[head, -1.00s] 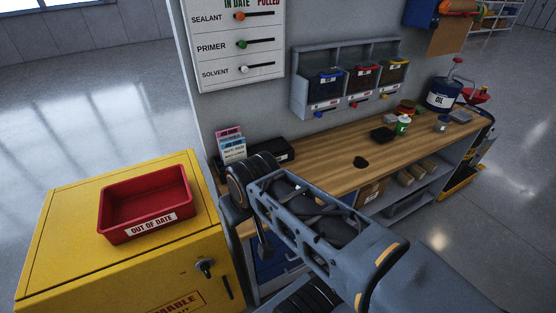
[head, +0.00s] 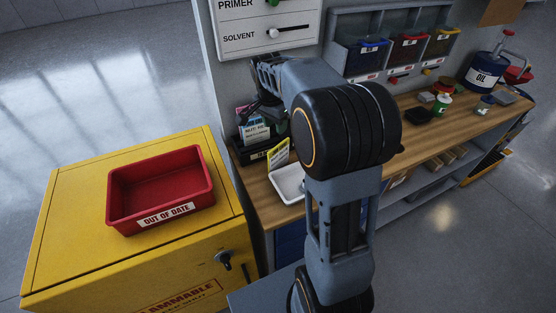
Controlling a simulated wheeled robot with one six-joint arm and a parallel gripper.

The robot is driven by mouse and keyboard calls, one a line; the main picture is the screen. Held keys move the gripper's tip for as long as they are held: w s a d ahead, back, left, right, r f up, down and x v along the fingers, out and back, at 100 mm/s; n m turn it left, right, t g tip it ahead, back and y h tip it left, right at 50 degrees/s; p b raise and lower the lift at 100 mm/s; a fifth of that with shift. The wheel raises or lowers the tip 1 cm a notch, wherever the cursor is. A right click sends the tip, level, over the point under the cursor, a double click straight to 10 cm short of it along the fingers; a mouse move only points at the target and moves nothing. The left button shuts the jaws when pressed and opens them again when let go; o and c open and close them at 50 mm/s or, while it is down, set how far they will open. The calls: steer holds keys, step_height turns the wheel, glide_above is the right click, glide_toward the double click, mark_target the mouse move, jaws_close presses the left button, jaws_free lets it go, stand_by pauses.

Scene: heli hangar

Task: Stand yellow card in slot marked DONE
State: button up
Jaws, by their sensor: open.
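The yellow card (head: 278,153) stands tilted at the left end of the bench, at the back edge of a small white tray (head: 287,183); its print is too small to read. Behind it is a low black rack (head: 246,155) with a small label I cannot read. Pink, blue and white cards (head: 255,132) stand upright in the rack. I cannot make out a slot marked DONE. My gripper (head: 268,108) is open, above and just behind the cards, apart from the yellow card. My arm hides part of the bench.
A red OUT OF DATE tray (head: 160,188) sits on the yellow flammables cabinet (head: 80,215) at left. A wall board (head: 262,25) and a bin shelf (head: 385,45) rise close behind the bench. Small pots and an oil can (head: 484,75) stand at the bench's right.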

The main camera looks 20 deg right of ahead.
mark_target(279, 145)
steer(key=shift+m, duration=0.3)
steer(key=f, duration=0.2)
steer(key=d+f, duration=0.1)
steer(key=f, duration=0.2)
steer(key=w+f, duration=0.1)
steer(key=f, duration=0.2)
steer(key=shift+d+p, duration=0.2)
steer(key=shift+p, duration=0.1)
steer(key=shift+w+d+f+p, duration=0.1)
steer(key=shift+f+p, duration=0.15)
steer(key=shift+f, duration=0.75)
steer(key=shift+d+f+p, duration=0.15)
steer(key=shift+f+p, duration=0.1)
steer(key=shift+f, duration=0.75)
steer(key=shift+w+d+f+p, duration=0.1)
steer(key=shift+f+p, duration=0.15)
steer(key=shift+f, duration=0.75)
steer(key=shift+f, duration=0.1)
jaws_close()
